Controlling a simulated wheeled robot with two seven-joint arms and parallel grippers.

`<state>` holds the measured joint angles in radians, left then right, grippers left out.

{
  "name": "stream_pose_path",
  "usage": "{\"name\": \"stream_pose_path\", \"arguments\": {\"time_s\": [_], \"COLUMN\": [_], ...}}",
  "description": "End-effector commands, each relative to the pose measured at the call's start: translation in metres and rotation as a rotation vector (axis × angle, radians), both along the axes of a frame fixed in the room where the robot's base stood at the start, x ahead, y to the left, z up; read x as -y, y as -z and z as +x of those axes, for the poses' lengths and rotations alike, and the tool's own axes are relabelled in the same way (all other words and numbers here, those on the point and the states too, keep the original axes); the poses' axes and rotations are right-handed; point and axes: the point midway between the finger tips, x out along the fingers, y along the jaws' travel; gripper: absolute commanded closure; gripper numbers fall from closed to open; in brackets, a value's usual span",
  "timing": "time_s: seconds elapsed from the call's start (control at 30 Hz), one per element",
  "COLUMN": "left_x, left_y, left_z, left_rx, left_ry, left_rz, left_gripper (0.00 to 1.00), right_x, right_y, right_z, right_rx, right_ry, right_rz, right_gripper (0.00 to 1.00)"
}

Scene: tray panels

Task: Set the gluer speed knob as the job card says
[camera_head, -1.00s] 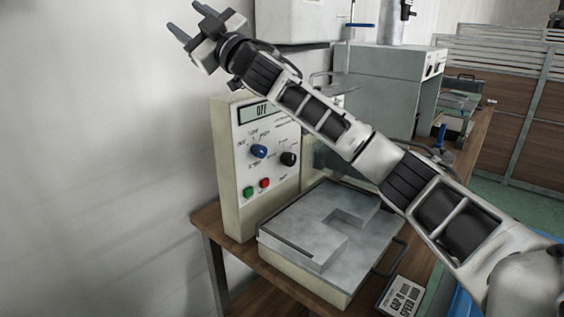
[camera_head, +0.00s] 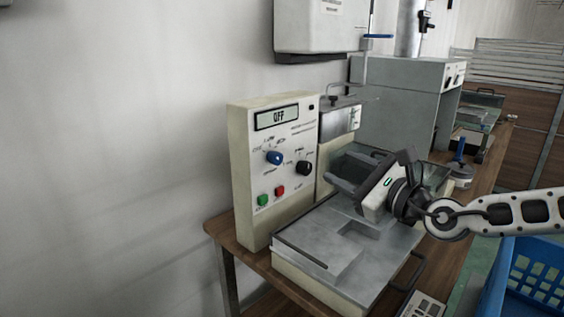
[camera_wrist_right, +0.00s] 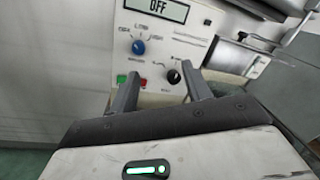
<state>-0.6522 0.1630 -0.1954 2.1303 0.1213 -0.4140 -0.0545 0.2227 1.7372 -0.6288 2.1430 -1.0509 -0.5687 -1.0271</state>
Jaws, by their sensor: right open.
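The cream gluer panel (camera_head: 245,175) stands on the bench against the wall; its display (camera_head: 277,117) reads OFF. The job card (camera_head: 422,305) is cut off at the bottom edge. My right gripper (camera_head: 338,168) is open and empty, in front of the panel and right of the black knob. In the right wrist view, the black knob (camera_wrist_right: 174,77) appears between the fingertips, near the right one, and the blue knob (camera_wrist_right: 138,47) beyond them. My left gripper is not seen.
A green button (camera_head: 262,199) and a red button (camera_head: 279,191) sit below the knobs. The grey metal tray (camera_head: 310,255) lies below my right gripper. A blue crate (camera_head: 530,270) stands at the right. The area left of the panel is clear.

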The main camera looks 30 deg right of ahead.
Motion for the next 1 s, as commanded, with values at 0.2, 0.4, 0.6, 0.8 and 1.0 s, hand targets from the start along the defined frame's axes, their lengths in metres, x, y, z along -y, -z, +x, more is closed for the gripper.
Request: {"name": "stream_pose_path", "arguments": {"time_s": [0.2,0.4,0.6,0.8,1.0], "left_x": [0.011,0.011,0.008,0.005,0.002], "left_y": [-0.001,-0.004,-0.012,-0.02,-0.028], "left_z": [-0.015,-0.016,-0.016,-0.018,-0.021], "left_rx": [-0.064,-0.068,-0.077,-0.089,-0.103], "left_ry": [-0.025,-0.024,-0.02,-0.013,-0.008], "left_rz": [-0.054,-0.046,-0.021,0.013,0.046], "left_gripper": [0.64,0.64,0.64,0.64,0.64], "right_x": [-0.026,-0.031,-0.034,-0.043,-0.056], "right_y": [0.016,0.014,0.01,0.008,0.009], "right_z": [-0.019,-0.005,0.017,0.043,0.081], "right_rx": [0.003,0.006,0.007,0.008,0.007], "right_ry": [-0.075,-0.074,-0.066,-0.071,-0.075], "right_rz": [-0.236,-0.237,-0.231,-0.228,-0.231], "right_gripper": [0.51,0.51,0.51,0.51,0.51]}}
